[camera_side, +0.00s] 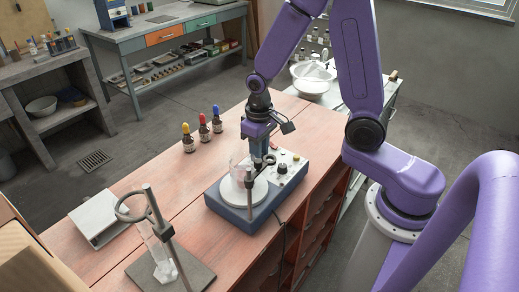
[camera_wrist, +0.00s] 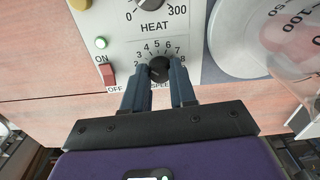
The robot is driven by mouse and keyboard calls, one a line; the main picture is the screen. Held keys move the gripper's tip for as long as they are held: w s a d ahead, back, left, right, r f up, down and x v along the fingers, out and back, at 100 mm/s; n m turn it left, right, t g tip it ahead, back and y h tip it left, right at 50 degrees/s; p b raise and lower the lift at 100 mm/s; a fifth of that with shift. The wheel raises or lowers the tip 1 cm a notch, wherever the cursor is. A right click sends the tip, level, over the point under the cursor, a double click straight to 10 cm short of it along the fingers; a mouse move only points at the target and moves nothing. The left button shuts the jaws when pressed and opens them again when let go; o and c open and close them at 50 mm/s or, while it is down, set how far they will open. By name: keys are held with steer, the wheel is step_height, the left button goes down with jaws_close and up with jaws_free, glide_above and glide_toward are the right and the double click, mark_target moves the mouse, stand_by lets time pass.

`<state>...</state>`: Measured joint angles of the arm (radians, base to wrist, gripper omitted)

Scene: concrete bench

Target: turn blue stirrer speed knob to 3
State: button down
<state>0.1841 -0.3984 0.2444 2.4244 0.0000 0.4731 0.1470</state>
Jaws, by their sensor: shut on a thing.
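The blue stirrer (camera_side: 226,212) stands on the wooden bench, with a round white plate and a clear beaker (camera_side: 238,172) on top. My gripper (camera_wrist: 159,72) points down at its control panel, its two fingers on either side of the black speed knob (camera_wrist: 158,67) and shut on it. The speed scale shows numbers from about 2 to 8 around the knob; the SPEED label is partly covered by the fingers. I cannot make out where the knob's pointer stands. In the side view my gripper (camera_side: 257,163) hides this knob.
The heat knob (camera_wrist: 152,4) is close by on the panel, with a lit green lamp (camera_wrist: 101,42) and a red switch (camera_wrist: 107,73). A metal stand rod (camera_side: 249,198) rises by the beaker. Several dropper bottles (camera_side: 203,128) stand behind. A ring stand (camera_side: 165,235) is at front left.

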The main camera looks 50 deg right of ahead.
stand_by(0.3)
steer(key=c, duration=0.9)
jaws_free()
step_height(320, 180, up, 18)
steer(key=shift+f, duration=0.25)
steer(key=s+a+f+n, duration=0.1)
steer(key=s+f+n, duration=0.1)
steer(key=s+n, duration=0.2)
steer(key=s+f+n, duration=0.3)
steer(key=s+n, duration=0.1)
steer(key=s, duration=0.5)
steer(key=s+a+f+n, duration=0.1)
steer(key=s+f+n, duration=0.1)
steer(key=s, duration=0.5)
steer(key=shift+s+a+f+n, duration=0.25)
steer(key=shift+a+n, duration=0.05)
steer(key=shift+n, duration=0.6)
